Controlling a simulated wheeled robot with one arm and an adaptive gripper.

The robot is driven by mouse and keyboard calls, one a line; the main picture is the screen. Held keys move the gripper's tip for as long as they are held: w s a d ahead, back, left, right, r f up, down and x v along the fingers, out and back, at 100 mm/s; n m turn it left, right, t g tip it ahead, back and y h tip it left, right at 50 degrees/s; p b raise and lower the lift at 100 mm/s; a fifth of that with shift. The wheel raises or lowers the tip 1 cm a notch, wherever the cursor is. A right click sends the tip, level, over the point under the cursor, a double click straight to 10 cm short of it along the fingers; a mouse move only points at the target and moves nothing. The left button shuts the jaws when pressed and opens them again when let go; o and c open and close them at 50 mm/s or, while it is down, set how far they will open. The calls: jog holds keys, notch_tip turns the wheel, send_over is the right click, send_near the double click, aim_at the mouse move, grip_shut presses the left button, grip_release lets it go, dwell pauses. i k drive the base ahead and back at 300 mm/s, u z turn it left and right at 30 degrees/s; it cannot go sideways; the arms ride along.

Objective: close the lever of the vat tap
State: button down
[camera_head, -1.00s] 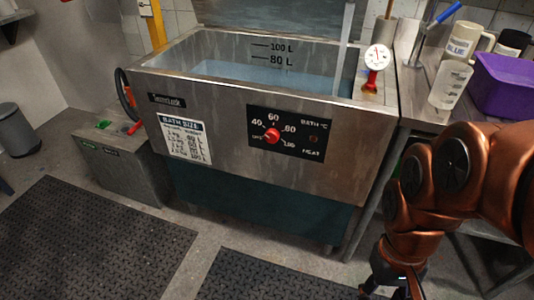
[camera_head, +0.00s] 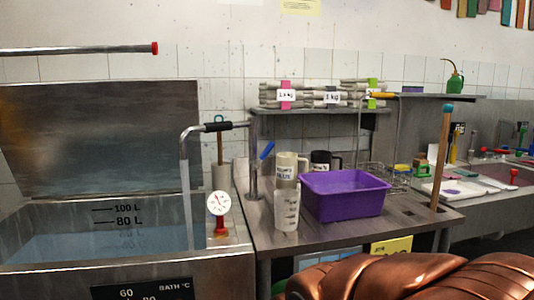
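The vat tap (camera_head: 252,165) is a metal standpipe on the left end of the counter, beside the vat. Its blue lever (camera_head: 267,150) sticks out to the right, tilted upward. A spout (camera_head: 186,180) with a dark sleeve runs left from the standpipe and bends down over the vat (camera_head: 25,221). I cannot tell whether water is running from it. The vat holds bluish water near the 80 L mark. My gripper is out of view; only copper-coloured parts of my arm show at the bottom right, well below the lever.
On the counter (camera_head: 275,235), right of the tap, stand a beige jug (camera_head: 289,170), a clear measuring jug (camera_head: 286,210), a dark mug (camera_head: 322,160) and a purple tub (camera_head: 345,197). A dial thermometer (camera_head: 218,203) stands at the vat's right rim. A shelf (camera_head: 320,108) spans above.

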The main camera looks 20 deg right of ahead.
aim_at(267, 150)
jog(key=z, duration=0.75)
jog(key=i, duration=0.65)
jog(key=u, duration=2.1)
